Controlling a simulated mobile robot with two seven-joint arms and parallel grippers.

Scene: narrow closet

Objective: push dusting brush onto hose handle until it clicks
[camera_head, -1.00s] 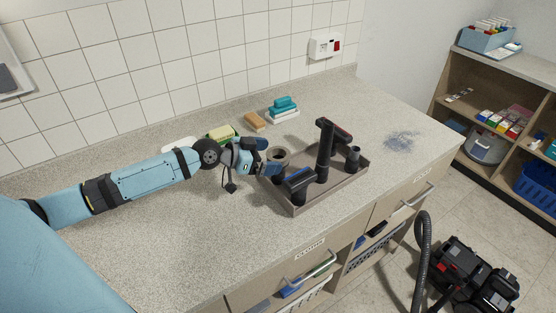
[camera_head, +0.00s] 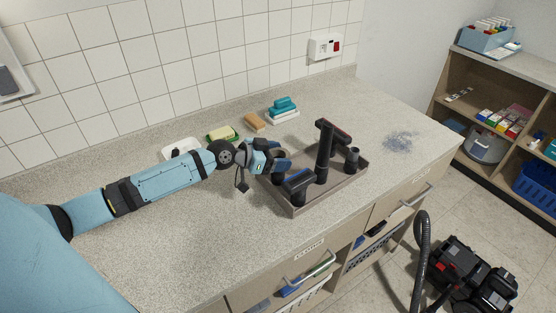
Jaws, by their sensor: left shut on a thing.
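My left gripper (camera_head: 282,160) is at the left corner of a grey-brown tray (camera_head: 336,193) on the counter. It is shut on a dark round attachment, which I take for the dusting brush; the gripper hides most of it. I cannot tell whether the brush is lifted off the tray. The black vacuum hose (camera_head: 421,258) rises in an arch at the lower right, beside the vacuum on the floor. I cannot make out its handle. My right gripper is not in view.
The tray also holds a tall black floor nozzle (camera_head: 325,150), a low black nozzle (camera_head: 298,184) and a small upright black piece (camera_head: 352,158). The vacuum (camera_head: 470,275) stands on the floor. The front left counter is clear.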

